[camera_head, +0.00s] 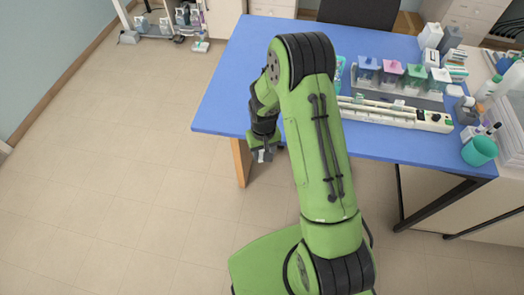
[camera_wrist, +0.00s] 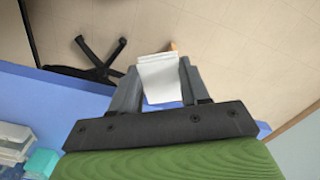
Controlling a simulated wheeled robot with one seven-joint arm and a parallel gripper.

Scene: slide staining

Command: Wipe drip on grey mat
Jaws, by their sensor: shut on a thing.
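My gripper (camera_wrist: 160,85) is shut on a folded white wipe (camera_wrist: 158,70), which sticks out between the two fingers in the wrist view. In the head view my gripper (camera_head: 264,154) hangs just off the near edge of the blue table, left of my green arm, with a small pale bit of the wipe showing. A grey surface (camera_head: 430,104) shows under the staining jars; I cannot tell whether it is the grey mat. No drip can be made out in either view, and my arm hides part of the table.
The blue table (camera_head: 225,95) is clear on its left side. Staining jars with coloured lids (camera_head: 391,68) stand right of my arm, behind a long white holder (camera_head: 390,113). A teal cup (camera_head: 479,151) stands at the right corner. A dark chair (camera_head: 358,12) is behind.

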